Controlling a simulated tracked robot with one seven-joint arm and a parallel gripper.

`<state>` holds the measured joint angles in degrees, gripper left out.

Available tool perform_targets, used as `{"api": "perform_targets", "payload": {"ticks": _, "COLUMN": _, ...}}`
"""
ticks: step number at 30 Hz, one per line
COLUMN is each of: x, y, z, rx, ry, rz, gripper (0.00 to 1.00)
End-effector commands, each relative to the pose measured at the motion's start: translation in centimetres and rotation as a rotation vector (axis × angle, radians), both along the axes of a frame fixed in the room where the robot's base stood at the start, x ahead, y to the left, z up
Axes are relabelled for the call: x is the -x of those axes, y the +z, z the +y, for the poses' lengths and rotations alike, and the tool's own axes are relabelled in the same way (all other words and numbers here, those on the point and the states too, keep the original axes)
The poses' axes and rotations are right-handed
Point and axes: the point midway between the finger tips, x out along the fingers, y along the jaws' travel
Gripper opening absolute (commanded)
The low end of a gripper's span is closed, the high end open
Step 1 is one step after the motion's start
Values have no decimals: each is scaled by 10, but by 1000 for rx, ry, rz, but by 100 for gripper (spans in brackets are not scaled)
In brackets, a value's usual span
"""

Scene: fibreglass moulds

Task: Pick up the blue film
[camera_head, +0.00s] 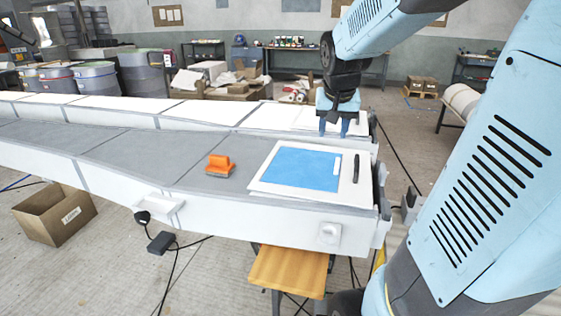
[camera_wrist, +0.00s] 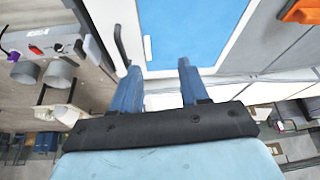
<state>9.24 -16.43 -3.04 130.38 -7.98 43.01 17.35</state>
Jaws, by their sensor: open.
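The blue film (camera_head: 304,168) lies flat on a white board (camera_head: 264,188) at the right end of the long grey mould. In the wrist view the blue film (camera_wrist: 188,28) fills the top middle, with a small white strip at its lower left edge. My gripper (camera_head: 334,128) is above the far side of the board, beyond the film. Its two blue fingers (camera_wrist: 158,85) are apart, with nothing between them. In the wrist view the fingertips are near the board's edge, short of the film.
An orange scraper-like tool (camera_head: 219,166) lies left of the board; it also shows in the wrist view (camera_wrist: 300,12). A black handle (camera_head: 356,168) sits on the board's right side. A cardboard box (camera_head: 55,214) and a wooden stool (camera_head: 289,270) stand on the floor in front.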

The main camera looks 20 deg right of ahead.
Motion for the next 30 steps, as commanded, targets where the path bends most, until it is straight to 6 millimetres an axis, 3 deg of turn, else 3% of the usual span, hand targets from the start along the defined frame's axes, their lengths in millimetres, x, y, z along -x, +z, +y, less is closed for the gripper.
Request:
{"api": "perform_targets", "payload": {"ticks": 3, "x": -26, "y": -13, "z": -23, "rx": -2, "ry": -71, "rz": 15, "gripper": 45}}
{"api": "perform_targets", "payload": {"ticks": 9, "x": -49, "y": -26, "z": -47, "rx": -3, "ry": -142, "rz": 22, "gripper": 45}}
{"api": "perform_targets", "payload": {"ticks": 14, "x": -57, "y": -35, "z": -55, "rx": -3, "ry": -159, "rz": 24, "gripper": 45}}
{"api": "perform_targets", "payload": {"ticks": 24, "x": -73, "y": -86, "z": -67, "rx": -4, "ry": -161, "rz": 26, "gripper": 45}}
{"api": "perform_targets", "payload": {"ticks": 30, "x": -80, "y": -105, "z": -72, "rx": -4, "ry": -161, "rz": 24, "gripper": 45}}
